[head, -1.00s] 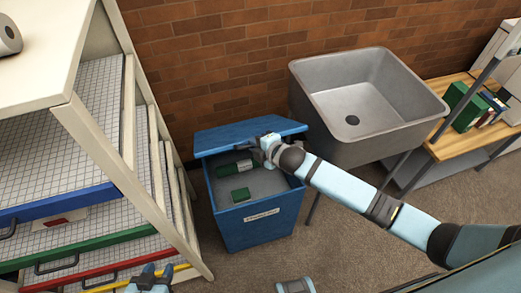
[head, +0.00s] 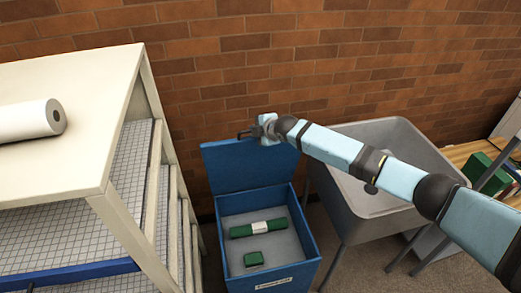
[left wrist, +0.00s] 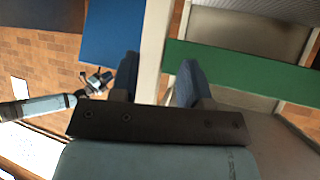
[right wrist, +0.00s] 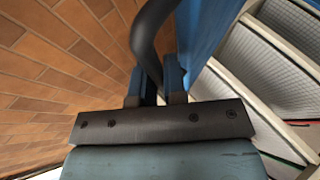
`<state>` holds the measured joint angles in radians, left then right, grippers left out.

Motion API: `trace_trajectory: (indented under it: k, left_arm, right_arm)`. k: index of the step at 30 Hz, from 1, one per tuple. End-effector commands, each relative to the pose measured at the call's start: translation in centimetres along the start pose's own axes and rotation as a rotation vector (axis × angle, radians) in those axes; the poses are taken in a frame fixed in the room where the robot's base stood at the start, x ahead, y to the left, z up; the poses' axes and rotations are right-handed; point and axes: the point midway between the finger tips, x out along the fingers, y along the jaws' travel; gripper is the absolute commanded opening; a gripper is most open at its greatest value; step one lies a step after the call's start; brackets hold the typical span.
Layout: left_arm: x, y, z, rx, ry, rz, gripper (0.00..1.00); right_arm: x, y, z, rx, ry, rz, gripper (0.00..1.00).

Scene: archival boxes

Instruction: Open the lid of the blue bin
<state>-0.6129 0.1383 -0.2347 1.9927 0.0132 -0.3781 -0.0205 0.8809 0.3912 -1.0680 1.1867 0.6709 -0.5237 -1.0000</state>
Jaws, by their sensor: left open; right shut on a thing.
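The blue bin (head: 310,240) stands on the floor between the shelf unit and the sink, in the head view. Its lid (head: 245,165) is raised steeply, and the bin's inside is open to view. My right gripper (head: 247,133) is at the lid's top edge. In the right wrist view, my right gripper (right wrist: 160,80) is shut on a dark curved handle (right wrist: 148,38), beside the blue lid (right wrist: 205,25). My left gripper (left wrist: 158,78) is open and empty in the left wrist view; it is outside the head view.
Two green items, a longer one (head: 278,226) and a small one (head: 254,259), lie inside the bin. A cream shelf unit (head: 125,190) with a white roll (head: 30,120) on top stands left. A grey sink (head: 345,200) stands close right. A brick wall (head: 230,60) is behind.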

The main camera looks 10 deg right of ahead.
Motion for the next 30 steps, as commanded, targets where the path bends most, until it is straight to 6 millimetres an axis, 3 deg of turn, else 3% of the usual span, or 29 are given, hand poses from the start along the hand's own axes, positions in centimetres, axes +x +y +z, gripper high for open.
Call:
trace_trajectory:
  k: [9,21,22,24,30]
  left_arm:
    - [0.5,0.0,0.8,0.000,0.000,0.000,0.43]
    - [0.5,0.0,0.9,0.001,-0.001,0.001,0.43]
    - [0.5,0.0,0.8,0.001,-0.001,0.001,0.43]
    - [0.5,0.0,0.8,0.001,0.000,0.001,0.43]
    - [0.5,0.0,0.8,0.001,0.000,0.001,0.43]
  right_arm:
    - [1.4,1.6,0.5,0.000,0.000,-0.003,0.00]
    - [1.4,1.7,0.5,0.000,0.000,-0.003,0.00]
    - [1.4,1.7,0.5,0.000,0.000,-0.003,0.19]
    - [1.4,1.7,0.5,0.000,0.000,-0.003,0.35]
    - [1.4,1.7,0.5,0.000,0.000,-0.003,0.36]
